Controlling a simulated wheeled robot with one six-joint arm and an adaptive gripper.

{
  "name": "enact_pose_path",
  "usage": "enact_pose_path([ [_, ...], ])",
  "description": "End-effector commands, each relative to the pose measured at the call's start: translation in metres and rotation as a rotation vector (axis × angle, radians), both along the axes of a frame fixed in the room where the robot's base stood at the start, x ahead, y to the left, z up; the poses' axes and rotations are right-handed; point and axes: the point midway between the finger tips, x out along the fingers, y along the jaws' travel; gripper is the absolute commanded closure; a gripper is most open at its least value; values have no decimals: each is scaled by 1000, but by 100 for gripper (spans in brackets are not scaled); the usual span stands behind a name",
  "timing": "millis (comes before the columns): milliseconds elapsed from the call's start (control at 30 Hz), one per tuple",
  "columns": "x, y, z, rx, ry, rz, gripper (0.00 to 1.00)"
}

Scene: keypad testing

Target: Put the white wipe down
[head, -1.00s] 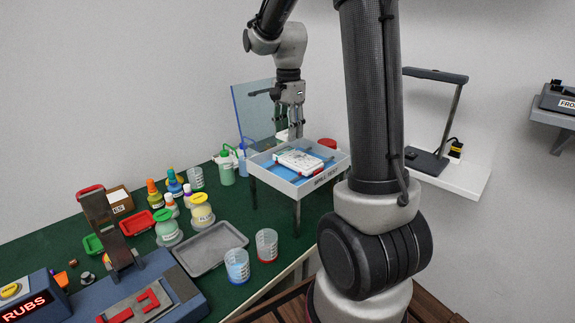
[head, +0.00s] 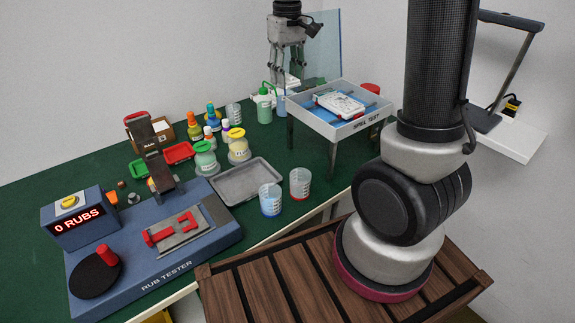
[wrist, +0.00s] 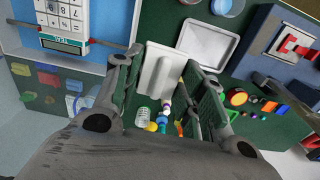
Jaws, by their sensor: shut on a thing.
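My gripper (head: 287,66) hangs pointing down behind the left side of the spill test tray in the head view. In the wrist view its two fingers (wrist: 158,68) are closed on the white wipe (wrist: 157,80), a flat pale piece that reaches beyond the fingertips. In the head view a bit of white shows below the fingers, partly behind the tray rim and bottles. The wipe is in the air above the green bench; its exact height is hard to tell.
The raised spill test tray (head: 339,130) holds a white keypad. A grey empty tray (head: 247,182) lies on the green bench, with bottles, jars and two beakers (head: 270,200) around it. The blue rub tester (head: 150,262) stands front left, reading 0 RUBS.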

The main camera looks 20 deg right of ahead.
Motion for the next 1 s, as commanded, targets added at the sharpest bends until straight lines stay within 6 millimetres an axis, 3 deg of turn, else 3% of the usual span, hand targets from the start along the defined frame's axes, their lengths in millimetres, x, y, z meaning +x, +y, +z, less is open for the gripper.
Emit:
enact_pose_path([
  [167,-1,0,-29,-1,7,34,79],
  [800,-1,-1,-214,-1,6,31,79],
  [1000,0,0,-241,0,2,31,79],
])
